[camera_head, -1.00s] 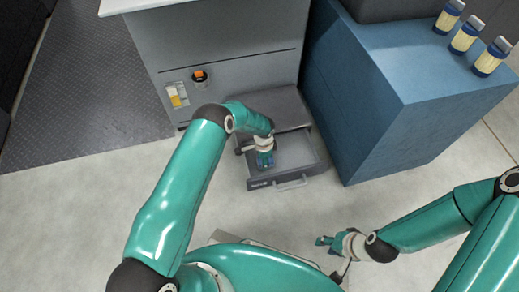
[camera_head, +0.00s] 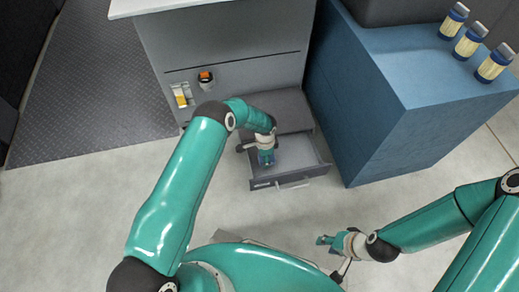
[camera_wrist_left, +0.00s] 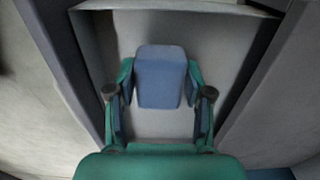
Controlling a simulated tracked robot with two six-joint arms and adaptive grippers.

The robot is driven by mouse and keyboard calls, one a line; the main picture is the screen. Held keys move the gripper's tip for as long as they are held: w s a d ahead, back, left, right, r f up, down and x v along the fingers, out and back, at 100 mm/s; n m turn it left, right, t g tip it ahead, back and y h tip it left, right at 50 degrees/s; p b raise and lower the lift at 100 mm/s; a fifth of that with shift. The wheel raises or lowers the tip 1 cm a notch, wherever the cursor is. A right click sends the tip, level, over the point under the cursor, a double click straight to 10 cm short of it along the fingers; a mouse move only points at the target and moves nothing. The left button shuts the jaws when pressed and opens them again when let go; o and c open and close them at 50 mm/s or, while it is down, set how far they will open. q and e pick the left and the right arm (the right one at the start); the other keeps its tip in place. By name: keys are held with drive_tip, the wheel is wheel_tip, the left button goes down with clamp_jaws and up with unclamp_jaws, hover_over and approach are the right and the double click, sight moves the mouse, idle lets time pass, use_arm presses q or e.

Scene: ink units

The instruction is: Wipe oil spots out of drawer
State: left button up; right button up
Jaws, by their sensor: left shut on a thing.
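The open drawer (camera_head: 298,157) juts from the low grey unit beneath the cabinet in the head view. Its pale floor (camera_wrist_left: 225,45) and side walls fill much of the left wrist view. My left gripper (camera_head: 266,160) is inside the drawer, towards its left side. In the left wrist view, the left gripper (camera_wrist_left: 160,92) is shut on a blue block-like pad (camera_wrist_left: 160,75), with a teal finger on each side. I cannot make out oil spots; the pad and gripper hide part of the floor. My right gripper (camera_head: 324,241) hangs apart, over the floor in front; its opening is too small to judge.
A grey cabinet (camera_head: 225,50) stands behind the drawer. A dark textured mat (camera_head: 90,90) lies at left. The pale floor (camera_head: 90,200) in front is clear.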

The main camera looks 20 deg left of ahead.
use_arm(q)
drive_tip(key=shift+s+a+r+p, duration=0.1)
drive_tip(key=shift+r+p, duration=0.1)
drive_tip(key=shift+r, duration=0.25)
drive_tip(key=shift+s+a+r+p, duration=0.1)
drive_tip(key=shift+r+p, duration=0.1)
drive_tip(key=shift+r, duration=0.25)
drive_tip(key=shift+r+p, duration=0.85)
drive_tip(key=shift+r, duration=1)
drive_tip(key=shift+a, duration=0.1)
